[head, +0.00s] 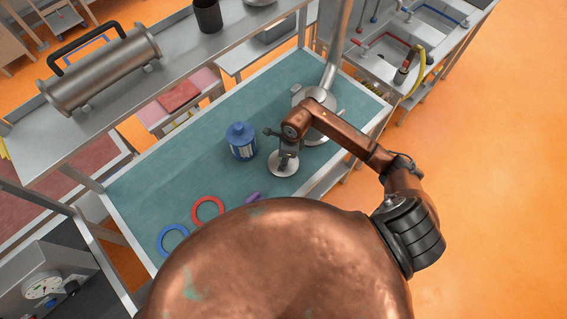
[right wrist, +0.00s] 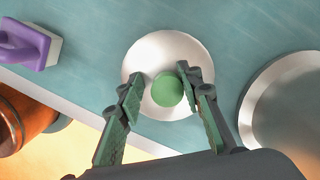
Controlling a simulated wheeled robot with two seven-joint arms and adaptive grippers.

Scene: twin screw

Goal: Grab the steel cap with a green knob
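The steel cap (right wrist: 150,55) is a shiny round disc on the teal table, with a round green knob (right wrist: 168,90) at its middle. In the head view the steel cap (head: 282,170) is near the table's right edge, with its knob hidden under my right gripper (head: 284,155). In the right wrist view my right gripper (right wrist: 162,84) is open, with its fingertips on either side of the green knob. The left fingertip is apart from the knob; the right one is very close to it, and I cannot tell if they touch. My left gripper is not in view.
A blue container (head: 241,142) stands just left of the cap. A larger round metal base with a slanted pipe (head: 337,50) is behind it. A purple-handled block (right wrist: 30,42), a red ring (head: 208,211) and a blue ring (head: 173,240) lie nearer. The table's far left is clear.

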